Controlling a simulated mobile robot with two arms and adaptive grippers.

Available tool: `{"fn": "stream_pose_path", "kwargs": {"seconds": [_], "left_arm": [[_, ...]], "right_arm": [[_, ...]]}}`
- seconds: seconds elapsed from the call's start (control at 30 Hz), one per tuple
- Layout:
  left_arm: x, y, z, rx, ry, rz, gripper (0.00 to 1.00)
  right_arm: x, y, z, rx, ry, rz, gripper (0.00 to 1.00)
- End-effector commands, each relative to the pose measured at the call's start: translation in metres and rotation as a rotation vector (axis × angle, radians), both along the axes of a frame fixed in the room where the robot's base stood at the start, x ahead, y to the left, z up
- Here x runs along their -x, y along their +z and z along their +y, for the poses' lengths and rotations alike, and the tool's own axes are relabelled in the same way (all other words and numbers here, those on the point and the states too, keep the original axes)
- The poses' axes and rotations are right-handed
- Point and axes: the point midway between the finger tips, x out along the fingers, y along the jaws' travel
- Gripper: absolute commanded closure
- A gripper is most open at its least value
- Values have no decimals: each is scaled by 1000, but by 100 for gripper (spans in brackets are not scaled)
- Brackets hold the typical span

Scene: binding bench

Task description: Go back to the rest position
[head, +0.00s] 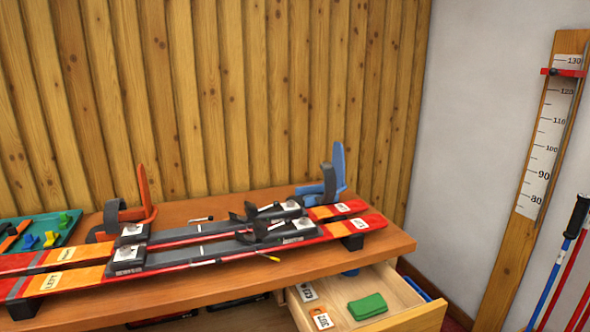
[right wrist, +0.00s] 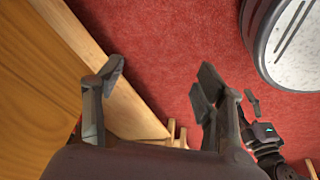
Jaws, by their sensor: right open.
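My right gripper (right wrist: 160,85) shows in the right wrist view. Its two dark fingers are wide apart with nothing between them, above the red floor. Neither gripper shows in the head view. A pair of red and orange skis (head: 195,256) with dark bindings lies across the wooden bench (head: 285,272) there. The front ski carries a "LEFT" label at its left end. Nothing of mine touches the skis in that view.
An orange upright (head: 147,190) and a blue upright (head: 338,168) stand behind the skis. A teal tray (head: 62,238) with small parts is at the left. The drawer (head: 415,318) is pulled out, holding a green block (head: 367,306). Poles (head: 560,262) stand right.

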Motion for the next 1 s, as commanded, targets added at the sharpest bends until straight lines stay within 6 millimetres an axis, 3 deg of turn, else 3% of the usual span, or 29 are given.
{"fn": "stream_pose_path", "kwargs": {"seconds": [0.03, 0.17, 0.4, 0.6, 0.8, 1.0], "left_arm": [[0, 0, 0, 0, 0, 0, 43], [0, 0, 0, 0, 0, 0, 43], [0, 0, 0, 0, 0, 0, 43], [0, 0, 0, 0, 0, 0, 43], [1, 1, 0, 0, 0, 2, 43], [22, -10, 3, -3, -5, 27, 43]], "right_arm": [[15, -22, 2, -30, -89, 20, 36], [44, -68, -7, -79, -339, 41, 36], [117, -140, -51, -79, -752, 77, 36], [176, -176, -87, -32, -965, 89, 36], [234, -197, -120, 29, -1121, 92, 36], [247, -205, -121, 39, -1105, 108, 36]]}}
